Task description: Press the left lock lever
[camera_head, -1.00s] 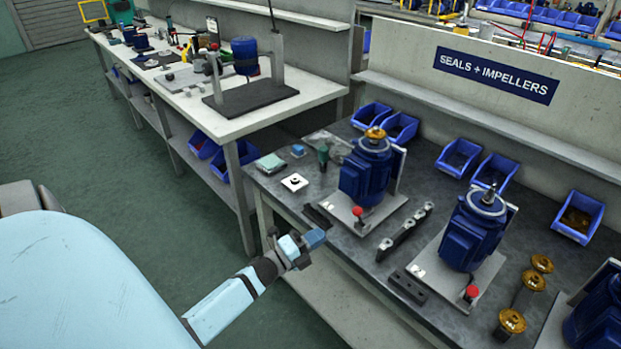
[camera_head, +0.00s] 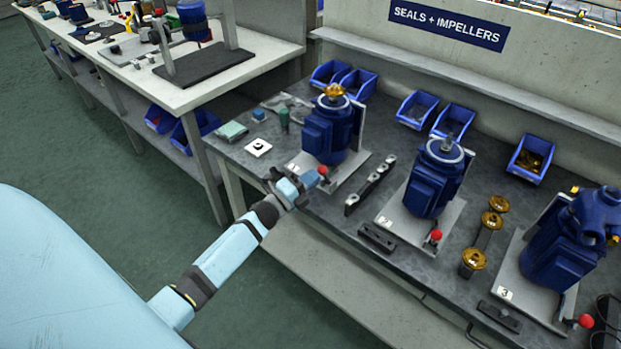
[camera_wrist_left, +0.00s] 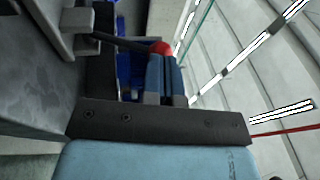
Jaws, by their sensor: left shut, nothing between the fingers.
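The left lock lever has a red ball knob (camera_head: 323,171) at the front of the station 1 plate (camera_head: 345,172), below the left blue pump (camera_head: 328,130). My left gripper (camera_head: 311,181) is shut and empty, with its blue fingertips right beside the knob. In the left wrist view the red knob (camera_wrist_left: 160,47) sits at the tips of the closed fingers (camera_wrist_left: 163,76), with its dark lever arm running off to the left. I cannot tell whether the fingertips touch the knob. My right gripper is not in view.
A second blue pump (camera_head: 436,178) and a third (camera_head: 568,245) stand to the right, each with a red-knobbed lever. Brass impellers (camera_head: 473,260) and a slotted rail (camera_head: 370,186) lie between them. Blue bins (camera_head: 417,109) line the back. A white workbench (camera_head: 190,95) stands at left.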

